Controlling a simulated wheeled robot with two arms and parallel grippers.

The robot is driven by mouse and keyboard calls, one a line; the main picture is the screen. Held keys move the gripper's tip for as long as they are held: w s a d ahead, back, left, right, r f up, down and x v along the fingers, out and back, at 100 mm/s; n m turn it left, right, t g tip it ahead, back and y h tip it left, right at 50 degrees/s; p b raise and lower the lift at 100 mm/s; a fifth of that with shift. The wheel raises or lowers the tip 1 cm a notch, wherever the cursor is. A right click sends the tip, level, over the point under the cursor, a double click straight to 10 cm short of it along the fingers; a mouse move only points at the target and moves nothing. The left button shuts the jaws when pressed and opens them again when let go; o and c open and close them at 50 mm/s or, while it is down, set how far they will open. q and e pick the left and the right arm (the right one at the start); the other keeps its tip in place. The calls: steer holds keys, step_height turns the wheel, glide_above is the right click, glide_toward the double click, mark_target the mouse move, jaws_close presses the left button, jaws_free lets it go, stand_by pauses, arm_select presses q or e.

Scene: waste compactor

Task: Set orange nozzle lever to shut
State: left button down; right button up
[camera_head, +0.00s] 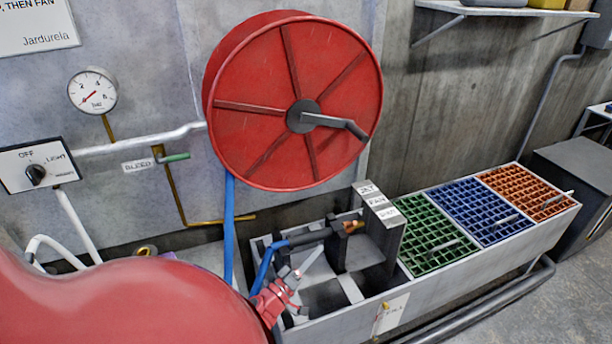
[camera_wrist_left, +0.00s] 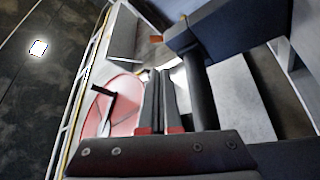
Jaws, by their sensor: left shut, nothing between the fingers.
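The orange nozzle lever (camera_head: 353,227) is a small orange-brown piece on the dark nozzle body (camera_head: 340,245), in the grey trough below a plate marked JET, FAN and a third word too small to read surely. The lever also shows in the left wrist view (camera_wrist_left: 157,39), at the edge of the dark body. My left gripper (camera_head: 308,262) is shut and empty, to the lower left of the nozzle and apart from the lever. In the left wrist view its fingers (camera_wrist_left: 160,75) point up towards the lever. My right gripper is in neither view.
A red hose reel (camera_head: 255,120) with a crank hangs above; its blue hose (camera_head: 229,230) drops into the trough. Green (camera_head: 432,250), blue and orange grates cover the trough's right part. A bleed valve (camera_head: 172,158), gauge and OFF/LIGHT switch (camera_head: 36,173) are on the left wall.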

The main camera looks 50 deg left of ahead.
mark_target(351, 224)
arm_select(q)
steer(key=x, duration=1.2)
steer(key=shift+w+r, duration=0.1)
steer(key=shift+w, duration=0.05)
steer(key=shift+d+f, duration=0.1)
steer(key=shift+f, duration=0.15)
steer(key=d+f+m+b, duration=0.1)
steer(key=b, duration=0.4)
steer(key=shift+t+h+b, duration=0.3)
steer(key=shift+h+b, duration=0.1)
steer(key=shift+s+r, duration=0.1)
steer(key=shift+s, duration=0.15)
steer(key=shift+r, duration=0.1)
steer(key=shift+d+m, duration=0.1)
steer(key=shift+m, duration=0.2)
